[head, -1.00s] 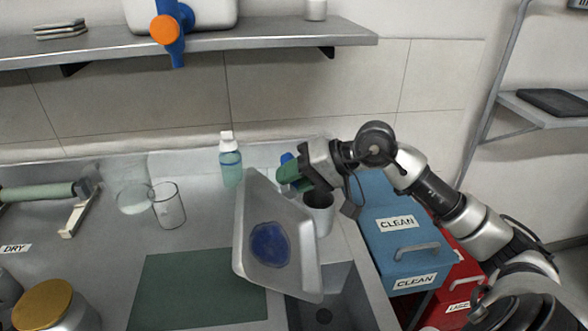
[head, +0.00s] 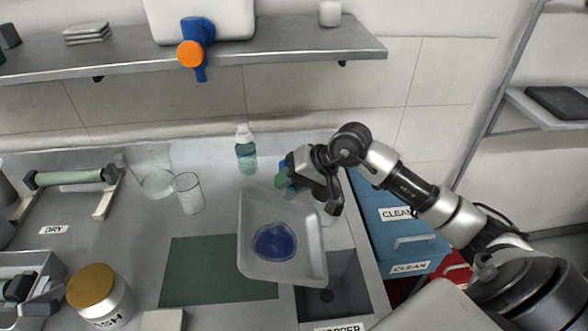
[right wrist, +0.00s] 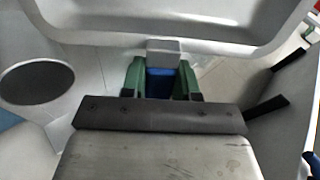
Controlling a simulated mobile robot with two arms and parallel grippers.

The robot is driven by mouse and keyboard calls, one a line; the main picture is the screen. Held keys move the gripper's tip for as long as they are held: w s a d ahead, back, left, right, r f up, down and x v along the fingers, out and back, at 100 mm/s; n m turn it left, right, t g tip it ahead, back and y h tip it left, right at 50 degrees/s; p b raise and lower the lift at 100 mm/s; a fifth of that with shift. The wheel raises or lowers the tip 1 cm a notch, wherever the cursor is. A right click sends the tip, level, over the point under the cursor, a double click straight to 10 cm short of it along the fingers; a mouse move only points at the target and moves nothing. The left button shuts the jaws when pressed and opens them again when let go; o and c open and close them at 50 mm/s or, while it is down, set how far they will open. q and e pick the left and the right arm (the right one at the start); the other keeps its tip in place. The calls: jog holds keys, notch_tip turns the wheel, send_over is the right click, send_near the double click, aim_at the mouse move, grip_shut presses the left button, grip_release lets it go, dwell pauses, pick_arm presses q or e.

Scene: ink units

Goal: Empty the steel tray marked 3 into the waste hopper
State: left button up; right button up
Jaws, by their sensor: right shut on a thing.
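The steel tray (head: 255,207) is in the middle of the head view with a pool of dark blue ink (head: 274,241) in it. No number shows on it. My right gripper (head: 284,178) is shut on the tray's far edge. In the right wrist view its green fingers (right wrist: 163,66) close on a grey tab, with the tray wall (right wrist: 185,35) beyond. The tray is held in the air, its near right corner over the edge of the waste hopper (head: 345,285), a sunken basin with a partly cut-off label. My left gripper is not in view.
A green mat (head: 215,285) lies left of the hopper. A bottle (head: 246,155), a glass beaker (head: 189,195) and a gold-lidded jar (head: 98,290) stand on the counter. Blue drawers (head: 405,235) stand to the right. A shelf (head: 260,66) runs above.

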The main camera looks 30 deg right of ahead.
jog(key=w+a+g+h+p, duration=0.1)
jog(key=p, duration=0.3)
jog(key=shift+a+f, duration=0.1)
jog(key=shift+f, duration=0.25)
jog(key=shift+w+a+f+g+h+p, duration=0.2)
jog(key=shift+a+f+g+h+p, duration=0.15)
jog(key=shift+p, duration=0.55)
pick_arm(q)
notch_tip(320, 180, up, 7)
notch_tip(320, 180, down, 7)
jog(key=b, duration=0.6)
pick_arm(e)
jog(key=shift+w+a+f+g+h, duration=0.4)
jog(key=shift+f+g+h, duration=0.4)
jog(key=shift+f, duration=0.75)
jog(key=shift+w+a+f+g+h, duration=0.35)
jog(key=shift+f+g+h, duration=0.45)
jog(key=shift+f, duration=0.75)
jog(key=shift+w+a+f+g+h, duration=0.5)
jog(key=shift+f+h, duration=0.45)
jog(key=shift+f, duration=0.6)
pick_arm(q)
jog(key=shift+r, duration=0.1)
pick_arm(e)
jog(key=shift+s+d, duration=0.1)
